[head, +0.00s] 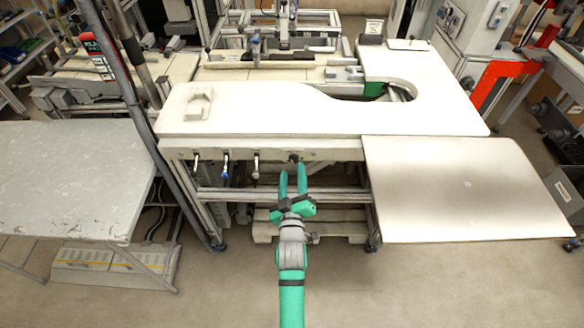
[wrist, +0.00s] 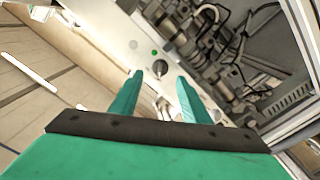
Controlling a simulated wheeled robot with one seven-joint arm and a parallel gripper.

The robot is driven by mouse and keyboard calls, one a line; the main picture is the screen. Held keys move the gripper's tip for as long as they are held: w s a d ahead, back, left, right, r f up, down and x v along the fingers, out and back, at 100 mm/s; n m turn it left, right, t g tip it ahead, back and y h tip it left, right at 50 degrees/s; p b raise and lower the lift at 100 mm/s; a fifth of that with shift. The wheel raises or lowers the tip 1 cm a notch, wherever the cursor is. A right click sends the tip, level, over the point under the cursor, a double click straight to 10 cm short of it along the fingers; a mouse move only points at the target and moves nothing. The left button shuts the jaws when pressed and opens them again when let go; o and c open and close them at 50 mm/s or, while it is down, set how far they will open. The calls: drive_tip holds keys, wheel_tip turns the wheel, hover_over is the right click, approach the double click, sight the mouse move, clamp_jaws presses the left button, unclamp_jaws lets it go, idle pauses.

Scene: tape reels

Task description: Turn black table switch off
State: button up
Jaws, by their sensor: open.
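The black switch (head: 294,158) is a small dark knob on the front edge panel of the white table (head: 300,115). In the wrist view the dark round knob (wrist: 160,68) sits on a pale panel, beyond and between my two fingertips. My gripper (head: 293,172) is open, with its teal fingers pointing at the switch. It also shows in the wrist view (wrist: 160,80), with nothing between the fingers. The fingertips look close to the knob; I cannot tell whether they touch it. The knob's exact setting is too small to read.
Several lever handles, including one with a blue part (head: 225,165), hang from the panel left of the switch. A small green button (wrist: 154,52) lies near the knob. A beige side table (head: 450,190) stands right, a grey table (head: 70,175) left. Floor around my arm is clear.

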drive_tip(key=s, duration=0.7)
idle(0.5)
drive_tip(key=s+f+m+g, duration=0.1)
drive_tip(key=s+f+m, duration=0.15)
drive_tip(key=s, duration=0.75)
drive_tip(key=s+f+m, duration=0.1)
drive_tip(key=s+f, duration=0.3)
drive_tip(key=s, duration=0.6)
drive_tip(key=s+r+m+g, duration=0.1)
drive_tip(key=s+r+m, duration=0.2)
drive_tip(key=s, duration=1.3)
drive_tip(key=shift+s+d+r+m+g, duration=0.15)
drive_tip(key=shift+s+r+m+g, duration=0.2)
drive_tip(key=shift+r, duration=0.35)
